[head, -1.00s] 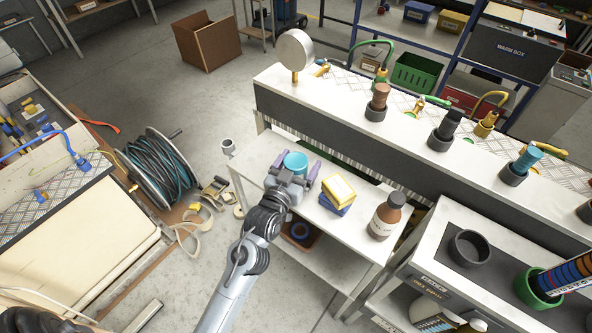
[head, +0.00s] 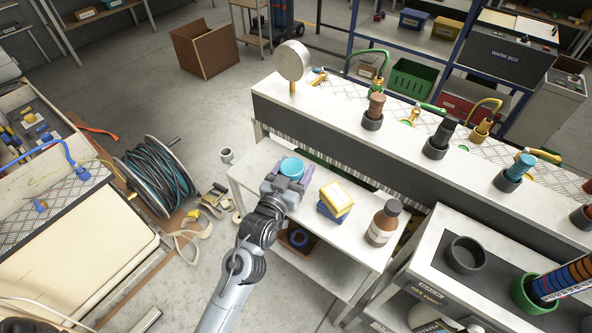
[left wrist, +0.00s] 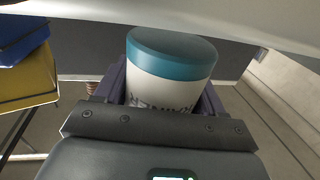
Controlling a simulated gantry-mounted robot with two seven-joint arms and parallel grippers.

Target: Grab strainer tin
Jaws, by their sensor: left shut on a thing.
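The strainer tin (head: 292,167) is a white tin with a teal lid, at the left end of the white table. It also shows in the left wrist view (left wrist: 172,68), upright, with its dark lettering partly hidden by my gripper. My left gripper (head: 290,180) is shut on the tin, its dark purple fingers on both sides of the tin's body below the lid. I cannot tell whether the tin's base touches the table. My right gripper is in neither view.
Yellow and blue blocks (head: 336,198) lie stacked just right of the tin. A brown bottle (head: 383,224) stands farther right on the white table (head: 330,247). The long raised bench (head: 330,112) runs behind. A hose reel (head: 157,172) stands on the left.

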